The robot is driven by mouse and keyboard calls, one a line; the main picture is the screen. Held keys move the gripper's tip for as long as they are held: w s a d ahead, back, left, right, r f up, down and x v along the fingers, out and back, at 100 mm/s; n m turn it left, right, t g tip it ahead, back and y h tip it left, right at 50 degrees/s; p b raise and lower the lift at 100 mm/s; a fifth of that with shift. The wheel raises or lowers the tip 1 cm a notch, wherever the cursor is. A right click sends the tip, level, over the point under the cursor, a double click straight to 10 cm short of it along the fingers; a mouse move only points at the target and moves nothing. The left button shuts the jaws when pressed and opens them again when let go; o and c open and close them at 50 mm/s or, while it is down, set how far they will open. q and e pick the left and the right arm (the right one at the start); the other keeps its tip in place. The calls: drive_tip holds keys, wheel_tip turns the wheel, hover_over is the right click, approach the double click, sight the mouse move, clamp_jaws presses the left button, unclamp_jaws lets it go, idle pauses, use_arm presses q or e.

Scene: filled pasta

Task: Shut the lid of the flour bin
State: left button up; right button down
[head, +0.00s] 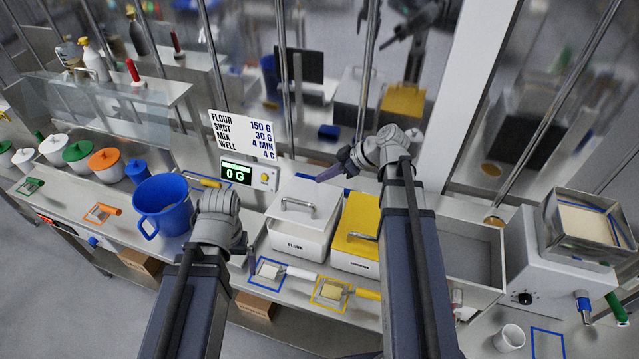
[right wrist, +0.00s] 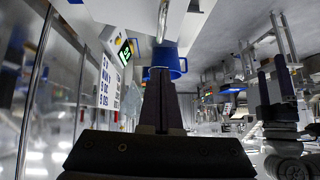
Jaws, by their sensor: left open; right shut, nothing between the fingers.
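The flour bin (head: 294,246) is a white box with a FLOUR label on its front, mid-counter. My right gripper (head: 322,177) is shut and empty, just above the lid's back part. Its closed fingers also show in the right wrist view (right wrist: 163,100), with the handle (right wrist: 162,20) beyond them. My left gripper (head: 252,266) is open and empty, at the bin's front left, partly hidden by its own arm.
A yellow-lidded bin (head: 358,228) stands close on the right, partly behind my right arm. The blue jug (head: 163,205) is left, and the scale display (head: 236,173) behind. Scoops on blue (head: 268,270) and yellow (head: 330,292) outlines lie in front.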

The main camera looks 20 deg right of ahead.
drive_tip(key=b, duration=0.7)
approach(297, 201)
drive_tip(key=w+a, duration=0.1)
drive_tip(key=a+f, duration=0.1)
drive_tip(key=w+a+f, duration=0.1)
drive_tip(key=shift+w+a, duration=0.35)
drive_tip(key=shift+a, duration=0.05)
drive_tip(key=shift+f+b, duration=0.9)
drive_tip(key=shift+f, duration=0.1)
drive_tip(key=shift+s+f, duration=0.1)
